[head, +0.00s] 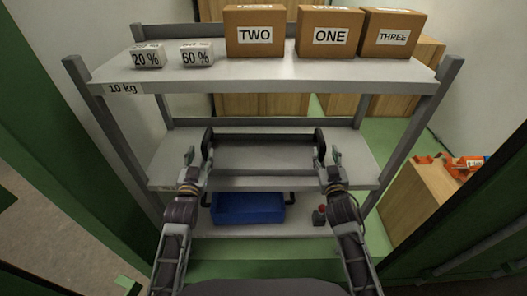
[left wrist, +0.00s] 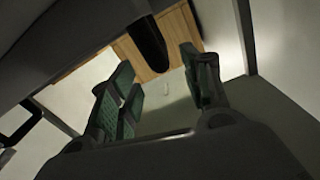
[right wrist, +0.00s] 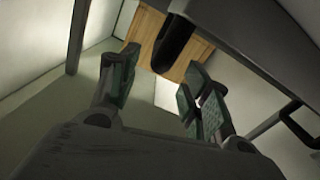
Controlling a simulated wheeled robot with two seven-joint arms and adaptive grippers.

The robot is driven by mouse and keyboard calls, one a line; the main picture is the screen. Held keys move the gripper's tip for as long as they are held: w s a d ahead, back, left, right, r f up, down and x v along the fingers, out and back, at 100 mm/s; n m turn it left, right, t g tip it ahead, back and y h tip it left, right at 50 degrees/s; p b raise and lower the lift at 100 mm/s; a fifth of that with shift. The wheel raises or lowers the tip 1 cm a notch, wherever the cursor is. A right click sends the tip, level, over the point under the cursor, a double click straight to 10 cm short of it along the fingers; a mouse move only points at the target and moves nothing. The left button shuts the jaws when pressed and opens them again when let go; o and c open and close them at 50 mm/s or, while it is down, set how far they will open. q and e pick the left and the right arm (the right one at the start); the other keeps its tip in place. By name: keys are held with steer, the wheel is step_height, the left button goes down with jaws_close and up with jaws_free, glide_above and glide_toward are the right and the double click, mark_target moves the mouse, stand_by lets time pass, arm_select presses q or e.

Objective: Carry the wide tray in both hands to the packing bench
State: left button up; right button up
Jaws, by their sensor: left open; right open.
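The wide tray (head: 262,158) rests on the middle shelf of the rack, grey with a dark far edge and a dark upright handle at each end. My left gripper (head: 197,165) is open at the left handle (head: 206,144). In the left wrist view a dark handle (left wrist: 150,42) shows between and beyond the fingers, apart from them. My right gripper (head: 328,165) is open at the right handle (head: 319,145). In the right wrist view a dark handle (right wrist: 176,42) likewise shows beyond the open fingers. I cannot tell which furniture is the packing bench.
The top shelf (head: 280,72) holds cartons (head: 255,33) and two small labelled blocks (head: 147,57). A blue bin (head: 247,208) and a small dark object with red (head: 320,215) are on the bottom shelf. A wooden unit (head: 425,200) with orange items stands right. Rack posts flank both arms.

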mark_target(207, 138)
arm_select(q)
steer(key=shift+w+d, duration=0.1)
steer(key=shift+w, duration=4.85)
arm_select(e)
steer(key=shift+w+d, duration=0.1)
steer(key=shift+w, duration=4.9)
arm_select(q)
steer(key=shift+c, duration=0.2)
arm_select(e)
steer(key=shift+c, duration=0.2)
arm_select(q)
jaws_close()
arm_select(e)
jaws_close()
steer(key=shift+r, duration=0.1)
